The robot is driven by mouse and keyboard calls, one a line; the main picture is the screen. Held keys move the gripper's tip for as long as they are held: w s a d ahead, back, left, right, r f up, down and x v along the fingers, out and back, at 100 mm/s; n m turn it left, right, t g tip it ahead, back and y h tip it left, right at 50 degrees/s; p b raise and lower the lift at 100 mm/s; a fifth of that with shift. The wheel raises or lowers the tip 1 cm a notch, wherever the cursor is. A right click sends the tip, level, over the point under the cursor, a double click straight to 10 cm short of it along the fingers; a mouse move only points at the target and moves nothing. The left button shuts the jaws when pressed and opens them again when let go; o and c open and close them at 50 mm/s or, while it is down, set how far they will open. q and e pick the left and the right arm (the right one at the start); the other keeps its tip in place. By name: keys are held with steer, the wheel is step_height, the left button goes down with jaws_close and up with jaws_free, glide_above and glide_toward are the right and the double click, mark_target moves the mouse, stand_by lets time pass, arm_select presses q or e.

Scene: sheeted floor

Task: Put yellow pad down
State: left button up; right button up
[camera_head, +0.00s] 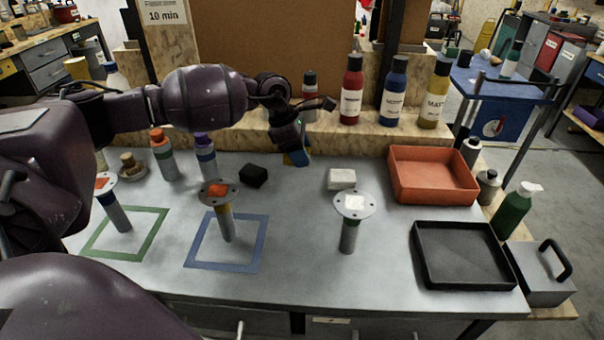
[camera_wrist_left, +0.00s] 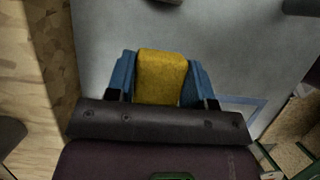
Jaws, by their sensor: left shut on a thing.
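The yellow pad (camera_wrist_left: 160,77) sits between the two blue fingers of my left gripper (camera_wrist_left: 160,82) in the left wrist view. The left gripper is shut on it. In the head view my left gripper (camera_head: 296,157) hangs at the back middle of the grey table (camera_head: 295,260), between a black pad (camera_head: 253,177) and a white pad (camera_head: 341,179). The pad is mostly hidden there by the fingers. I cannot tell whether it touches the table. My right gripper is not in view.
Three round-topped posts stand on the table: left (camera_head: 118,212), middle (camera_head: 227,215) and right (camera_head: 348,235). An orange tray (camera_head: 432,193) and a black tray (camera_head: 466,281) are at the right. Bottles, including a red one (camera_head: 352,92), line the back ledge. The table between middle and right posts is clear.

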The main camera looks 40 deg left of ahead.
mark_target(306, 183)
arm_select(q)
steer(key=shift+f, duration=0.8)
steer(key=shift+f+b, duration=0.35)
steer(key=shift+f, duration=2.15)
steer(key=shift+f, duration=0.15)
steer(key=o, duration=0.9)
steer(key=shift+c, duration=0.2)
